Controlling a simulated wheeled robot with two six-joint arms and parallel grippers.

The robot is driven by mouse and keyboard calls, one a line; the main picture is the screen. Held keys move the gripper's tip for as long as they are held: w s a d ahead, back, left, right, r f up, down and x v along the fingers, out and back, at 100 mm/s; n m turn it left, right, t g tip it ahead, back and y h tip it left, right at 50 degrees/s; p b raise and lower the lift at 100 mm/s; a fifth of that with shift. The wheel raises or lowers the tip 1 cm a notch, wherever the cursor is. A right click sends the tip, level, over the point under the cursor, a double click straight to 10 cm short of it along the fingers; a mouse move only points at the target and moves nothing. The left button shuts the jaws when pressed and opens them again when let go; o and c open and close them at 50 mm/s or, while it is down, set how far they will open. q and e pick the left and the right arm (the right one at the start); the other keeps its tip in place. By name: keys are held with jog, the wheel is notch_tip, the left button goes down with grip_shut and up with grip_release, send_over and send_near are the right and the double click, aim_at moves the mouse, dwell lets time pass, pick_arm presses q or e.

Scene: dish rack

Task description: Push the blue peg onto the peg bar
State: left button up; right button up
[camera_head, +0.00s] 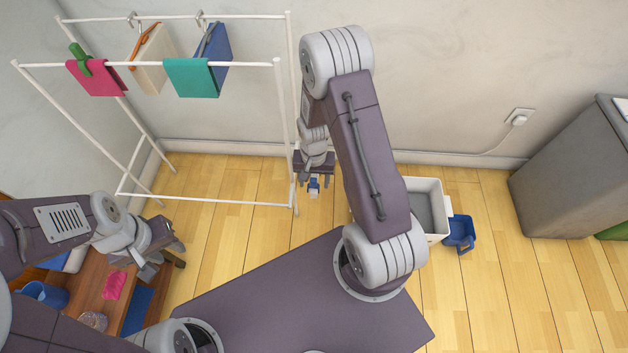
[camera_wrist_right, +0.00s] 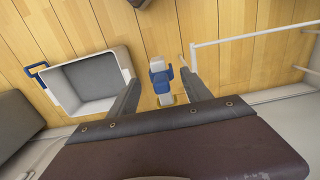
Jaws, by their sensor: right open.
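The small blue peg (camera_head: 314,183) with a pale part shows at my right gripper (camera_head: 315,178), right of the drying rack. In the right wrist view the peg (camera_wrist_right: 160,76) lies between the two fingers of my right gripper (camera_wrist_right: 160,92), with a gap on each side. The fingers are open. I cannot tell what the pale part is or what bears the peg. A separate peg bar cannot be made out; the white rack's front bar (camera_head: 232,65) runs left of the gripper. My left gripper (camera_head: 170,252) is over the wooden shelf; its opening is unclear.
The white rack carries a pink cloth (camera_head: 97,80) with a green peg (camera_head: 80,58), a teal cloth (camera_head: 194,78) and two bags. The wooden shelf (camera_head: 97,275) is at lower left.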

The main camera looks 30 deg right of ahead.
notch_tip(320, 180, up, 8)
jog(key=p, duration=0.3)
jog(key=shift+f, duration=0.15)
jog(key=shift+r, duration=0.4)
